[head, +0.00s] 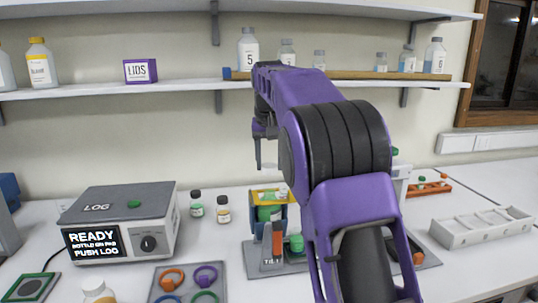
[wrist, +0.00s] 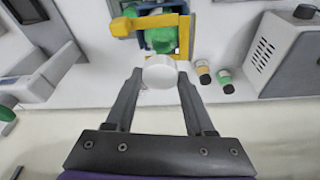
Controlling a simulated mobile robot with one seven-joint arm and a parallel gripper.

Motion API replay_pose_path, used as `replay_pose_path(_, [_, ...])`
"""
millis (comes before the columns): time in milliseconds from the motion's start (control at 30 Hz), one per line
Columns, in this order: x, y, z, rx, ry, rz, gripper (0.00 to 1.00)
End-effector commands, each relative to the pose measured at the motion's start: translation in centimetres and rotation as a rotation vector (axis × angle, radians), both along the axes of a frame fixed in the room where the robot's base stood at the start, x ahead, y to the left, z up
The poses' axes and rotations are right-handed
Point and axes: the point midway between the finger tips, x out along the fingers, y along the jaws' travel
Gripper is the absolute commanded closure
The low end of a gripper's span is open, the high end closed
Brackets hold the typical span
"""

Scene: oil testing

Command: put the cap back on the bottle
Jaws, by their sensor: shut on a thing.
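My gripper (wrist: 160,82) is shut on a round white cap (wrist: 160,70), held between its fingertips in the wrist view. In the head view my gripper (head: 266,158) hangs below the arm, above the tilt stand. A bottle with green contents (wrist: 162,40) sits in a blue and yellow holder (wrist: 182,38), just beyond the cap in the wrist view. The bottle also shows in the head view (head: 267,213), below my gripper. The cap looks apart from the bottle; its exact height over it and the bottle's mouth are hard to tell.
Two small bottles (head: 196,204) (head: 223,209) stand left of the holder, beside the LOG box (head: 120,222). A tray with coloured rings (head: 188,284) lies in front. A shelf (head: 130,91) with bottles runs behind the arm. A white rack (head: 482,232) stands at right.

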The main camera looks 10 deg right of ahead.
Motion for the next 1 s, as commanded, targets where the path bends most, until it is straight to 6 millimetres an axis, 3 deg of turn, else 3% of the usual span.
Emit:
replay_pose_path(400, [0.0, 0.0, -3.9, 0.000, 0.000, 0.000, 1.00])
replay_pose_path(1000, [0.0, 0.0, -4.3, 0.000, 0.000, 0.000, 1.00])
